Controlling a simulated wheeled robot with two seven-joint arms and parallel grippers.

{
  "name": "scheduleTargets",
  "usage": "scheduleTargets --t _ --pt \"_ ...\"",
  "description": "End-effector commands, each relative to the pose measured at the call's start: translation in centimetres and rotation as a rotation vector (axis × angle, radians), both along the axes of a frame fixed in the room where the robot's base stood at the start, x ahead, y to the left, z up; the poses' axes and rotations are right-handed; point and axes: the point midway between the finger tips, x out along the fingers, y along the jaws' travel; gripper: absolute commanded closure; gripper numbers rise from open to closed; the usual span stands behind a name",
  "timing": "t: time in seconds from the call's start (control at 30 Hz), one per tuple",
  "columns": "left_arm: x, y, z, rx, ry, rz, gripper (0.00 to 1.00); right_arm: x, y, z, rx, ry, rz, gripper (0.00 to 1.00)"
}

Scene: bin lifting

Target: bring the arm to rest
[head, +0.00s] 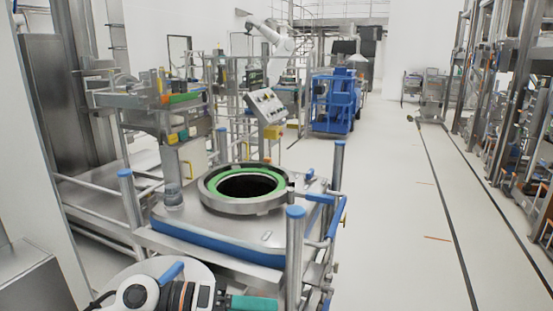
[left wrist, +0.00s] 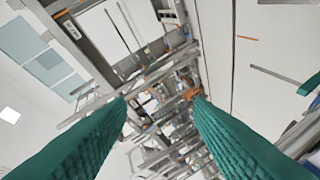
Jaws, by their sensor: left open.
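My left arm (head: 135,293) comes in low at the bottom left of the head view, in front of the round-mouthed metal station. Its left gripper (head: 252,303) shows as a teal finger at the bottom edge, pointing right. In the left wrist view, the gripper's two teal ribbed fingers (left wrist: 160,101) are wide apart, with nothing held between them. Beyond them is a tilted view of distant metal racks and floor. My right arm and gripper do not show in these frames.
The metal station (head: 270,240) has a green-ringed opening (head: 217,184) and blue-capped posts (head: 295,250) close to my left arm. A blue machine (head: 335,103) stands farther back. Tall racks (head: 505,100) line the right side. The pale floor (head: 400,220) between is clear.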

Motion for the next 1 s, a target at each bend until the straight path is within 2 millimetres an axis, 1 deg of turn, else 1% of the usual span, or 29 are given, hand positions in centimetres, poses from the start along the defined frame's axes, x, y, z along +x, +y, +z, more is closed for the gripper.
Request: scheduleTargets --t 0.03,0.07,0.1,0.17,0.2,0.27,0.3,0.37,0.4,0.47,0.5,0.57,0.6,0.63,0.67,0.7,0.77,0.8,0.87,0.9,0.97,1.0 --pt "-0.5 -0.9 1.4 -0.147 0.041 0.042 0.53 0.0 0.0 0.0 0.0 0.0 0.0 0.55" --pt "-0.4 -1.1 2.3 -0.235 0.066 0.077 0.53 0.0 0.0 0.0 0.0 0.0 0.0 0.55" --pt "-0.3 -1.2 3.6 -0.349 0.104 0.128 0.53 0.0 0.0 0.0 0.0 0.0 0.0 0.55" --pt "0.1 -0.6 5.1 -0.513 0.172 0.215 0.53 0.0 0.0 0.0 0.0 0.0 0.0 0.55" --pt "0.6 0.1 5.7 -0.614 0.223 0.282 0.53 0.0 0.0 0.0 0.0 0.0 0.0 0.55" --pt "1.4 1.7 6.3 -0.757 0.308 0.392 0.53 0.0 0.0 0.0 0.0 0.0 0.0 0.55" --pt "2.0 2.9 6.2 -0.845 0.369 0.472 0.53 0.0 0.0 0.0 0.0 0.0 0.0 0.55" --pt "2.8 5.0 5.6 -0.965 0.47 0.598 0.53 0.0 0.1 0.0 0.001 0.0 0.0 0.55" --pt "3.2 6.5 4.7 -1.035 0.541 0.689 0.53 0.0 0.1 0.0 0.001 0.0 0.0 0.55" --pt "3.6 8.8 2.7 -1.126 0.655 0.834 0.53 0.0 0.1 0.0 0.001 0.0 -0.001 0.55" --pt "3.7 10.3 1.1 -1.177 0.734 0.932 0.53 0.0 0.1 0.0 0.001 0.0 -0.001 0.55" --pt "3.3 12.5 -1.8 -1.235 0.859 1.087 0.53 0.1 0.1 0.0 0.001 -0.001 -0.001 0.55" --pt "2.7 13.7 -4.0 -1.262 0.947 1.193 0.53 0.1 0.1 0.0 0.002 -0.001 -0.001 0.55" --pt "2.1 14.6 -5.7 -1.277 1.014 1.273 0.53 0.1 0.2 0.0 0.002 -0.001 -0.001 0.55" --pt "1.3 15.4 -7.6 -1.285 1.083 1.355 0.53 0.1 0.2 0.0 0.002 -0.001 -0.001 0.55" --pt "0.0 16.3 -9.9 -1.286 1.174 1.462 0.53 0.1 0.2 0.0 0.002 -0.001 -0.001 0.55" --pt "-2.4 17.2 -13.2 -1.269 1.308 1.614 0.53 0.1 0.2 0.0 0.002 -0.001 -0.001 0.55" --pt "-4.1 17.6 -15.2 -1.248 1.392 1.705 0.53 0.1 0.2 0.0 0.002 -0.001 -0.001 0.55" --pt "-6.5 18.0 -17.5 -1.208 1.498 1.822 0.53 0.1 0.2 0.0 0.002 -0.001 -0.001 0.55" --pt "-8.1 18.0 -18.8 -1.177 1.563 1.888 0.53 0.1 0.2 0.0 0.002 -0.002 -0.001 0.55" --pt "-10.4 18.1 -20.4 -1.125 1.649 1.978 0.53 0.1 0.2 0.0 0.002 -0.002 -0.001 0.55" --pt "-11.8 18.1 -21.2 -1.09 1.702 2.029 0.53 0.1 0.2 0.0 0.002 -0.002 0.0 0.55"
